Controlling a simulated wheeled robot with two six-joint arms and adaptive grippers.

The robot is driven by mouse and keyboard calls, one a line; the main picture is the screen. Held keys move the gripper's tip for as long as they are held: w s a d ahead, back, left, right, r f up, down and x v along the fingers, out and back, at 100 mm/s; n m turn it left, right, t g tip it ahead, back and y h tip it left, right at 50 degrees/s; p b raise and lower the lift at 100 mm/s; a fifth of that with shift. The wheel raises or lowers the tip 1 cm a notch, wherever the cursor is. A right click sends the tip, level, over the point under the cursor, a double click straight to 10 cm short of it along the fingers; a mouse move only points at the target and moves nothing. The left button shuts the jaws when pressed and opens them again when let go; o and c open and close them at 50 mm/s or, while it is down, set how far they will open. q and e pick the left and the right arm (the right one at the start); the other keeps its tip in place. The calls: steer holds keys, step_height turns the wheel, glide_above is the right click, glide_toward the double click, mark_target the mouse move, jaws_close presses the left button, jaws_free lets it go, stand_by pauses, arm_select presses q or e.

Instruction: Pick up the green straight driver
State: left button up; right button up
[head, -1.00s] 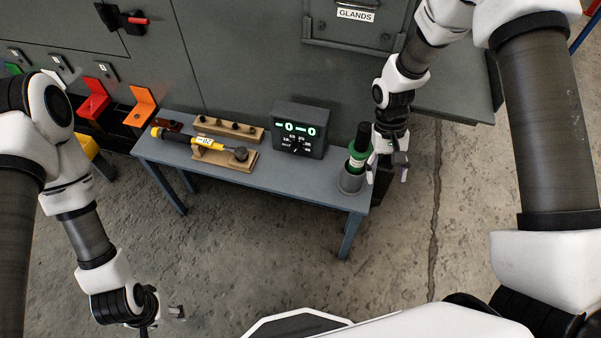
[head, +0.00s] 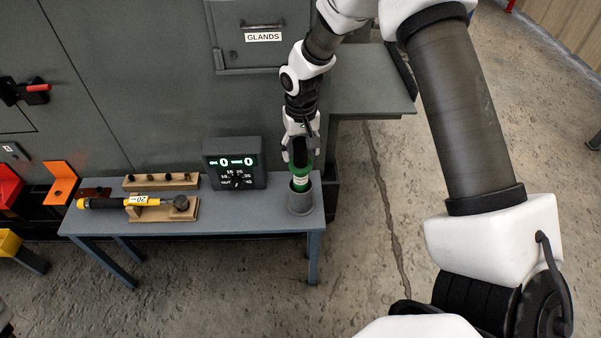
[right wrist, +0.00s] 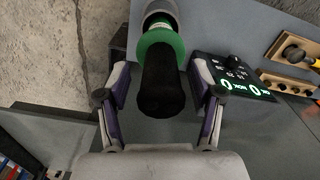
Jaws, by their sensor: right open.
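The green straight driver (head: 300,180) stands upright in a grey cup-like holder (head: 301,204) at the right end of the small table. Its green body and collar show, and its black handle (right wrist: 161,88) points toward the camera in the right wrist view. My right gripper (head: 301,150) is above the holder at the driver's upper part. In the right wrist view my right gripper (right wrist: 160,98) is open, with one finger on each side of the black handle and gaps on both sides. My left gripper is not in view.
On the table (head: 255,222), a box with green digits (head: 235,164) stands left of the holder. A yellow and black driver (head: 115,202) lies on a wooden cradle, with a wooden rack (head: 161,182) behind. The grey cabinet (head: 165,95) stands close behind the table.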

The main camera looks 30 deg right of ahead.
steer(key=shift+a+r, duration=0.1)
steer(key=c, duration=0.3)
jaws_close()
steer(key=shift+r, duration=0.1)
steer(key=shift+w+r, duration=0.1)
steer(key=shift+r, duration=0.4)
step_height(320, 180, up, 20)
steer(key=p, duration=0.6)
steer(key=shift+f, duration=0.1)
